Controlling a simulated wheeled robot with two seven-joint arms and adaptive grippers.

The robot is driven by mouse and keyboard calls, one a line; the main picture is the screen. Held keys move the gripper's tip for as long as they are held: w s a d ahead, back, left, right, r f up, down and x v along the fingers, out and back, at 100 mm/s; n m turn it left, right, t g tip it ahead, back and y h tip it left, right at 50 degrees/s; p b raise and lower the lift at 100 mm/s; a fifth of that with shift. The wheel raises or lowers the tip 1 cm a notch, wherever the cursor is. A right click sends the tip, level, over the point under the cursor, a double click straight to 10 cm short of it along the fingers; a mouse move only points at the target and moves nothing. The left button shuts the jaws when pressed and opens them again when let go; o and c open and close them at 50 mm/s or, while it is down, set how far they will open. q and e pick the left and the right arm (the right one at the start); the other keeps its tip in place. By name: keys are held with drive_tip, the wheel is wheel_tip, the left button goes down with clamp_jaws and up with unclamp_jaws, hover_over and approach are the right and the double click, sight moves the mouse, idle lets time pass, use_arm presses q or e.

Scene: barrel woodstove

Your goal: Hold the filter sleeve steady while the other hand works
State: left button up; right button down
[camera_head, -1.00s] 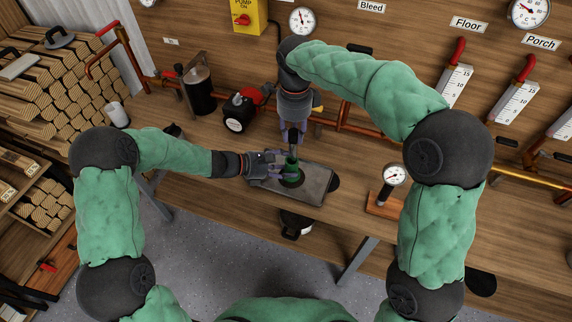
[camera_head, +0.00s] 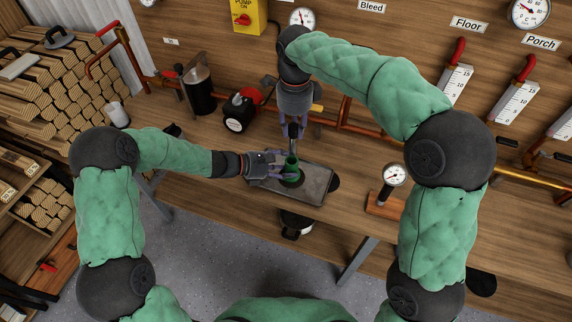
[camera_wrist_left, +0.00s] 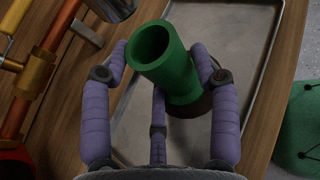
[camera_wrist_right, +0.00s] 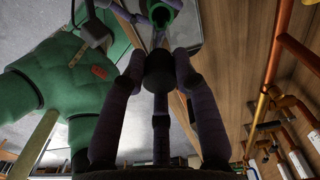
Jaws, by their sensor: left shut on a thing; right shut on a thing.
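The filter sleeve is a green open-ended tube (camera_head: 291,171); it also shows in the left wrist view (camera_wrist_left: 172,68), tilted in that picture with its hollow mouth visible. My left gripper (camera_head: 284,163) is shut on the sleeve, fingers around its sides, over a grey metal tray (camera_head: 314,186). The sleeve's lower end is near a dark round patch on the tray. My right gripper (camera_head: 295,130) is shut on a slim dark tool (camera_wrist_right: 159,72), whose tip points toward the sleeve's mouth. Whether the tip enters the mouth, I cannot tell.
The tray lies on a wooden bench. A gauge on a wooden block (camera_head: 386,194) stands to the right. A black-and-red device (camera_head: 240,110) and a dark canister (camera_head: 199,92) stand at the back left. Copper pipes (camera_head: 345,120) run along the wall behind.

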drive_tip(key=shift+r, duration=0.15)
drive_tip(key=shift+r, duration=1.4)
use_arm(q)
drive_tip(key=o, duration=1.3)
drive_tip(key=shift+c, duration=0.2)
drive_tip(key=shift+a, duration=0.1)
drive_tip(key=shift+v, duration=3.9)
drive_tip(key=shift+s, duration=0.1)
